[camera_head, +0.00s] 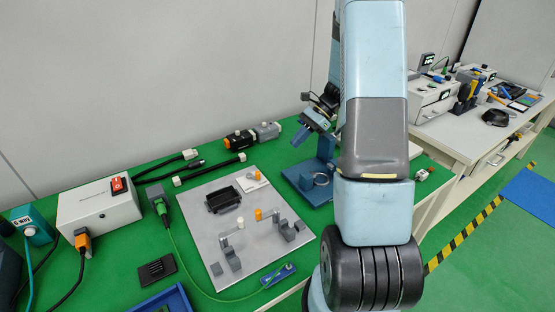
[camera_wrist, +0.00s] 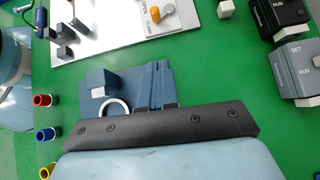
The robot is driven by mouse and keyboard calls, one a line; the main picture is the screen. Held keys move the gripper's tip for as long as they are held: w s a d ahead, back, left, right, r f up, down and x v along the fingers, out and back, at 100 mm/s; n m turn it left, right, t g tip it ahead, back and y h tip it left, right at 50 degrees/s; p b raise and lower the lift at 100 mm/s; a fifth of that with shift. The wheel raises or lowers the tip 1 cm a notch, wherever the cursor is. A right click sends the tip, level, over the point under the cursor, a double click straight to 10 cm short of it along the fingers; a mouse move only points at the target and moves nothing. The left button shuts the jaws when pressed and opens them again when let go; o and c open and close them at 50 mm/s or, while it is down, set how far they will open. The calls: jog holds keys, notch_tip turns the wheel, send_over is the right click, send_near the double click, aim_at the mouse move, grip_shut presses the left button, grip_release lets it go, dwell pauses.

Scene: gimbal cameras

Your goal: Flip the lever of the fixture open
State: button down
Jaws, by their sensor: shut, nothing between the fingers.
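A light grey fixture plate (camera_head: 205,240) lies on the green bench and carries one arm with a white knob (camera_head: 240,222) and one with an orange knob (camera_head: 258,214), beside grey blocks (camera_head: 285,229). At its far corner a white label (camera_head: 252,183) has a small orange-tipped lever (camera_head: 257,175). In the wrist view this orange lever (camera_wrist: 166,9) shows beside the printed words OPEN and CLAMP at the top. My gripper (camera_head: 302,134) is shut and empty, above the bench beyond the plate. Its blue fingers (camera_wrist: 155,75) show in the wrist view. Which way the lever points is unclear.
A blue stand with a white ring (camera_head: 320,180) is close below my gripper. A black tray (camera_head: 223,200) sits on the plate. Cables and a white power box (camera_head: 98,204) lie left; dark connector units (camera_head: 240,140) stand at the back.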

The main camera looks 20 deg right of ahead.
jog(key=x, duration=1)
jog(key=shift+a, duration=0.1)
jog(key=shift+s+a+r, duration=0.1)
jog(key=shift+s+a, duration=0.1)
jog(key=shift+a, duration=1.65)
